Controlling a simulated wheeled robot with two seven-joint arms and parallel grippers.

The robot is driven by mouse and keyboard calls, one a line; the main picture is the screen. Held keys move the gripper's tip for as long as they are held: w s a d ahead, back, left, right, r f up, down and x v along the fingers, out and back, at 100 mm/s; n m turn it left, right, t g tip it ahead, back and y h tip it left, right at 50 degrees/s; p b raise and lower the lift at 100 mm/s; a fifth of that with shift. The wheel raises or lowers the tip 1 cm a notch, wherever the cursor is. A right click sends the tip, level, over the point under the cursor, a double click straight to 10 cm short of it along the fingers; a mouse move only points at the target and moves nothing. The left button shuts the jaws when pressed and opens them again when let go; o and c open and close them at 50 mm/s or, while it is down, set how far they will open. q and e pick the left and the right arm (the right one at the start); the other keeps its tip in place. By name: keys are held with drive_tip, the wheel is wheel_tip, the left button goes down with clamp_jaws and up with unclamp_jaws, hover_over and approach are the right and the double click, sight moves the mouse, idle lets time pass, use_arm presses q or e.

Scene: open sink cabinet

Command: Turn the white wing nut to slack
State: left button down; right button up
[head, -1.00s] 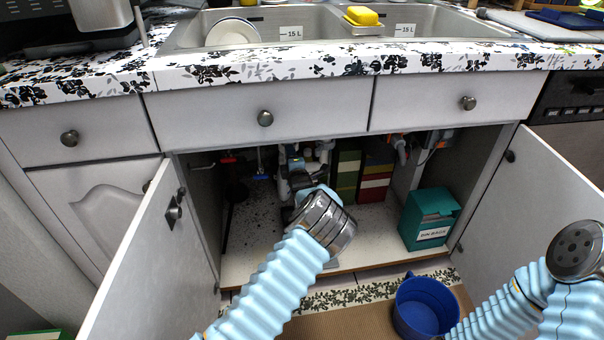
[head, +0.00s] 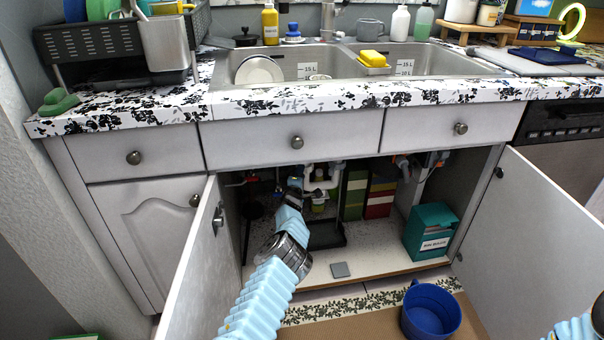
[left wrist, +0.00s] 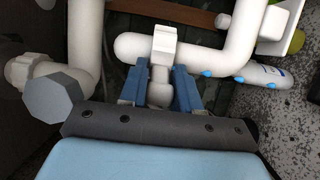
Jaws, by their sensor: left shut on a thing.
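In the left wrist view, the two blue fingers of my left gripper (left wrist: 160,92) stand on either side of a small white part of the pipework, taken as the white wing nut (left wrist: 160,75). The gripper is shut on it. A white pipe (left wrist: 205,62) runs behind it, and the fingers partly hide the part's sides. In the head view, my left gripper (head: 294,188) reaches into the open cabinet below the sink, in front of the white pipes (head: 322,178); the nut is too small to make out there.
A teal box (head: 430,232) stands on the right of the cabinet floor, with upright books or boxes (head: 378,195) behind. A grey square (head: 341,270) lies near the front edge. Open doors (head: 550,215) flank the opening. A blue bucket (head: 431,312) stands outside on the mat.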

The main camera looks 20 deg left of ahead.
use_arm(q)
drive_tip(key=c, duration=0.9)
unclamp_jaws()
drive_tip(key=shift+s+d+p, duration=0.1)
drive_tip(key=shift+s+p, duration=0.15)
drive_tip(key=shift+p, duration=0.05)
drive_tip(key=p+v, duration=0.1)
drive_tip(key=v, duration=1.2)
